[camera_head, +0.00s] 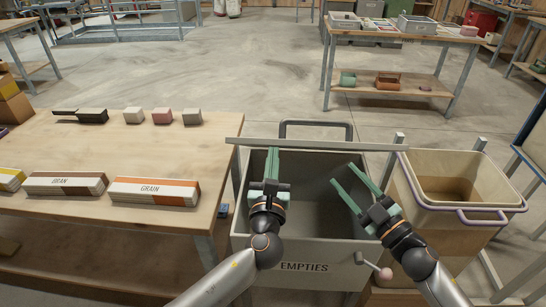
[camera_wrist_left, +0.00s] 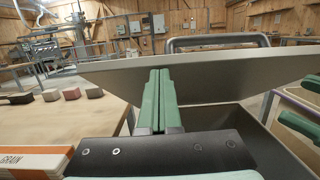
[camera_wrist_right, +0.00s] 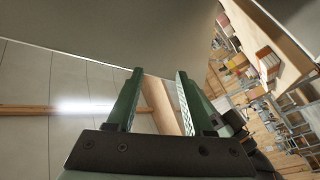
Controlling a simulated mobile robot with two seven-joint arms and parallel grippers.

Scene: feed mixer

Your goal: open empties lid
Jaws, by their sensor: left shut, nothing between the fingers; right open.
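The dark grey empties bin (camera_head: 297,268), labelled EMPTIES, stands in the middle of the head view with its inside showing. A grey lid panel (camera_head: 320,144) stands raised at its back, seen almost edge-on; it also shows broad in the left wrist view (camera_wrist_left: 225,75). My left gripper (camera_head: 272,152) is shut and empty, its fingertips close to the lid panel; contact cannot be told. My right gripper (camera_head: 345,175) is open and empty above the right part of the bin. A lever with a pink knob (camera_head: 384,273) sits at the bin's front right.
A wooden table (camera_head: 85,150) on the left carries a GRAIN box (camera_head: 155,191), a BRAN box (camera_head: 66,184) and small blocks. A beige bin with a purple-rimmed edge (camera_head: 465,212) stands close on the right. A laden table (camera_head: 400,35) is farther back.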

